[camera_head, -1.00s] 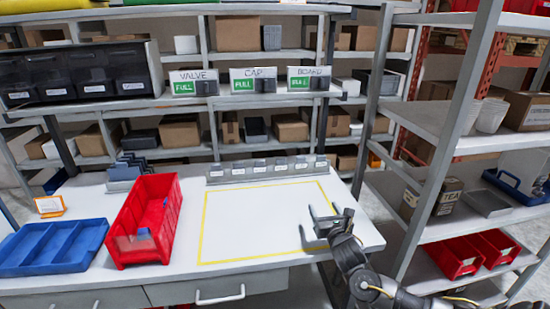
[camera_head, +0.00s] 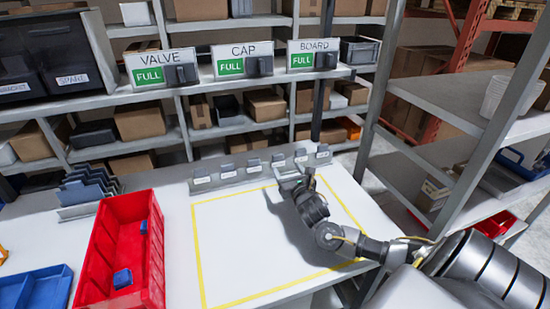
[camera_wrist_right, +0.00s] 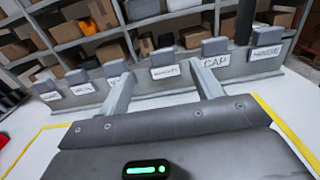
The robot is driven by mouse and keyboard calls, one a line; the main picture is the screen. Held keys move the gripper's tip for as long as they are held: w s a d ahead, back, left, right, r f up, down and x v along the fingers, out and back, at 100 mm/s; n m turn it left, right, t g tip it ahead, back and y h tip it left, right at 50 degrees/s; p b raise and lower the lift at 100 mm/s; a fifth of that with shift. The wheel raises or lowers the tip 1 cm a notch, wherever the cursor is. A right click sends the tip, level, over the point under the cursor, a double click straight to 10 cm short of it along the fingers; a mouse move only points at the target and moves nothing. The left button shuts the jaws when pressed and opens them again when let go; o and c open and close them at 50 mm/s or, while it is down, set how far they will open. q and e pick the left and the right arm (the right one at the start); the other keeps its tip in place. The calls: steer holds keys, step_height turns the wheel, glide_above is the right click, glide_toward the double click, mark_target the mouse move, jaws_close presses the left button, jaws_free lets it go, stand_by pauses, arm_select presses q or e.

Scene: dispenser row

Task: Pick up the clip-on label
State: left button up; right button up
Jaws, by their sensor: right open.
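Several clip-on labels, white cards on grey clips, stand in a row on a grey rack (camera_head: 240,180) at the back of the white table. The task does not say which one is meant. In the right wrist view, one label reads CAP (camera_wrist_right: 216,61), the one to its right seems to read HINGE (camera_wrist_right: 265,53), and the one to its left (camera_wrist_right: 165,72) is hard to read. My right gripper (camera_head: 297,175) is open and empty just in front of the rack. In the wrist view its fingers (camera_wrist_right: 161,88) point at the rack, the right one near the CAP label. My left gripper is out of view.
On the shelf above, holders marked VALVE (camera_head: 162,67), CAP (camera_head: 242,60) and BOARD (camera_head: 313,55) show FULL. A red bin (camera_head: 103,235) with blue pieces and a blue tray (camera_head: 40,290) stand at left. The yellow-outlined area (camera_head: 240,245) is clear apart from my arm over it.

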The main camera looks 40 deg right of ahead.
mark_target(279, 156)
steer(key=shift+f+p+x, duration=0.1)
steer(key=shift+p+x, duration=0.55)
steer(key=shift+x, duration=1.85)
steer(key=shift+f+p+x, duration=0.15)
steer(key=shift+p+x, duration=0.45)
steer(key=shift+x, duration=1.9)
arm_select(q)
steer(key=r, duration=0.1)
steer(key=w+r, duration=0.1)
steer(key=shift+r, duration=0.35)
arm_select(e)
steer(key=shift+d, duration=0.15)
steer(key=shift+s, duration=0.1)
steer(key=shift+c, duration=0.2)
steer(key=c, duration=1)
steer(key=shift+r, duration=0.1)
